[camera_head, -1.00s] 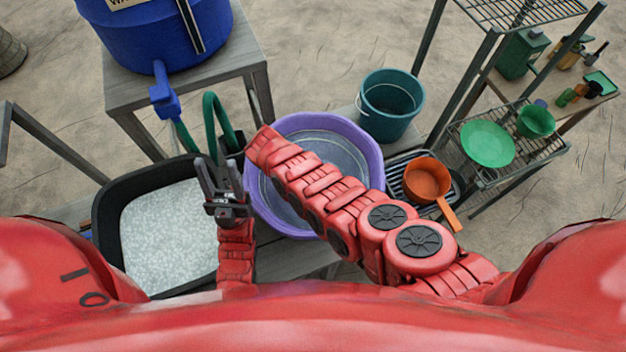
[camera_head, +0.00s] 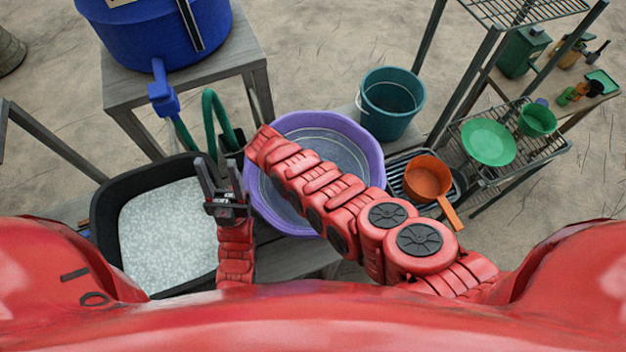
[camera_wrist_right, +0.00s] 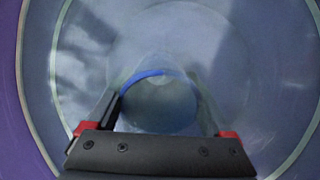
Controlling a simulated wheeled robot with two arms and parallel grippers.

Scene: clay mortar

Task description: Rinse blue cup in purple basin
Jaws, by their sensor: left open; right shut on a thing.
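The purple basin (camera_head: 374,160) stands in the middle of the head view with water in it. Its purple wall (camera_wrist_right: 30,120) also shows at the left of the right wrist view. The blue cup (camera_wrist_right: 146,76) shows as a blue rim between the fingers of my right gripper (camera_wrist_right: 160,92), which is shut on it, inside the basin. The cup's body is hard to make out in the murky view. My right arm hides the cup in the head view. My left gripper (camera_head: 218,168) is open and empty, pointing up between the black tub and the basin.
A black tub (camera_head: 108,222) of whitish grains stands left of the basin. A blue barrel (camera_head: 150,40) with a tap is behind, on a grey stand. A teal bucket (camera_head: 392,115), an orange pan (camera_head: 428,178) and a rack with green dishes (camera_head: 488,142) are at right.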

